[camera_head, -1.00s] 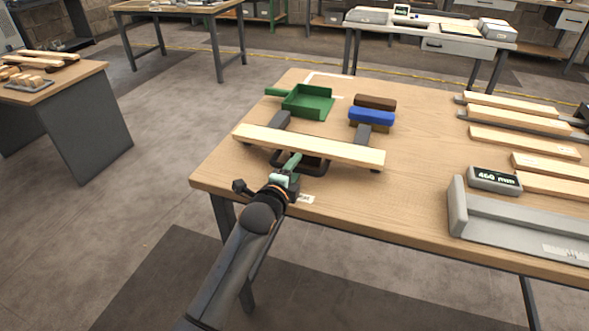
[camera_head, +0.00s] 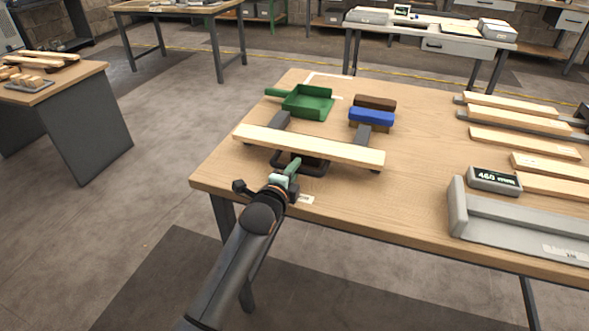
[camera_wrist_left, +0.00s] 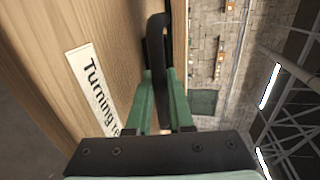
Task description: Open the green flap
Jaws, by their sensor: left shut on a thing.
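I cannot make out a green flap for certain. A green open-sided pan (camera_head: 308,103) with a handle lies behind a wooden board on the table. My left gripper (camera_head: 293,170) has green fingers and is at the table's near edge, in front of the board. In the left wrist view, its fingers (camera_wrist_left: 161,100) are shut on a dark looped bar (camera_wrist_left: 157,45). The bar seems to belong to the black frame (camera_head: 315,168) partly hidden under the board. My right gripper is not in view.
The wooden board (camera_head: 310,146) rests on two dark supports. A blue and a brown block (camera_head: 372,116) stand behind it. A label (camera_wrist_left: 92,90) reading "Turning" is beside the bar. A grey trough (camera_head: 515,225), a display and several planks fill the right.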

